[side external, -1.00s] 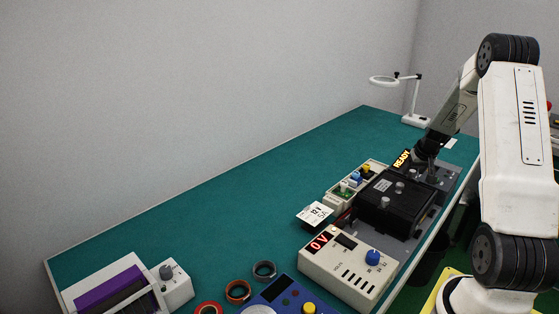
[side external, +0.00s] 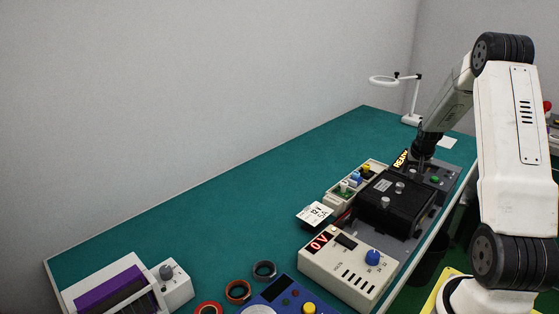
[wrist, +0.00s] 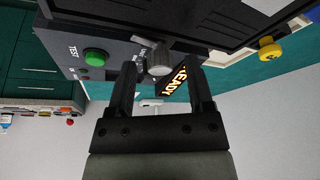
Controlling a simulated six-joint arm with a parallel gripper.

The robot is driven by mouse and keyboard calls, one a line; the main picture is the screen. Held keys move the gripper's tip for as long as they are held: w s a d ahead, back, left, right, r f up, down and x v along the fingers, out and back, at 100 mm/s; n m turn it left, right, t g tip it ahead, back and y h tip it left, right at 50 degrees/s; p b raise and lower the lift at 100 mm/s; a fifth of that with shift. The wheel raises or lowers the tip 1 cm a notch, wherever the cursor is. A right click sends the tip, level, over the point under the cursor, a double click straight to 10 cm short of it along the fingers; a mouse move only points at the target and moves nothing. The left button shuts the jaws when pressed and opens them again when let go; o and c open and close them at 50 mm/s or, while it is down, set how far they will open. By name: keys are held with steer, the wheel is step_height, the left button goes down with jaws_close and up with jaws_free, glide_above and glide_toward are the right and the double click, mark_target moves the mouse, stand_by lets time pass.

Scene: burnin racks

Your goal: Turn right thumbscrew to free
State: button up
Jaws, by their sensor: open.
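The black box (side external: 395,205) sits on a grey base and has silver knobs on its top. In the wrist view a silver cylindrical knob (wrist: 158,62) lies between my fingertips in the picture, with a small light lever beside it. I cannot tell whether this knob is the right thumbscrew. My gripper (wrist: 158,75) is open, one finger on each side of the knob in the picture; contact is not visible. In the side view my gripper (side external: 416,168) points down at the far end of the black box, and its fingertips are hard to make out.
A grey panel (side external: 441,172) with a green TEST button (wrist: 95,56) is close to my gripper. A lit READY display (side external: 401,158) stands beside it. A cream fixture, a white 0 V unit (side external: 345,265) and a lamp (side external: 412,119) are around.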

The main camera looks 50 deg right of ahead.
steer(key=shift+w+m+g+h, duration=0.15)
steer(key=shift+m+g, duration=0.25)
steer(key=shift+m, duration=0.65)
steer(key=shift+m+g+h, duration=0.15)
steer(key=shift+m+g, duration=0.25)
steer(key=shift+m, duration=0.65)
steer(key=shift+m+g, duration=0.3)
steer(key=shift+m, duration=0.4)
steer(key=shift+a+r, duration=0.1)
steer(key=shift+r, duration=0.25)
steer(key=v, duration=0.7)
steer(key=w+a+n+y, duration=0.1)
steer(key=w+a+n, duration=0.1)
steer(key=a, duration=0.7)
steer(key=w+a+n+t+y, duration=0.1)
steer(key=a+n, duration=0.4)
steer(key=a, duration=0.4)
steer(key=w+a+f+n+t, duration=0.1)
steer(key=a+n, duration=0.3)
steer(key=a, duration=0.5)
steer(key=shift+w+a+y, duration=0.4)
steer(key=shift+w, duration=0.45)
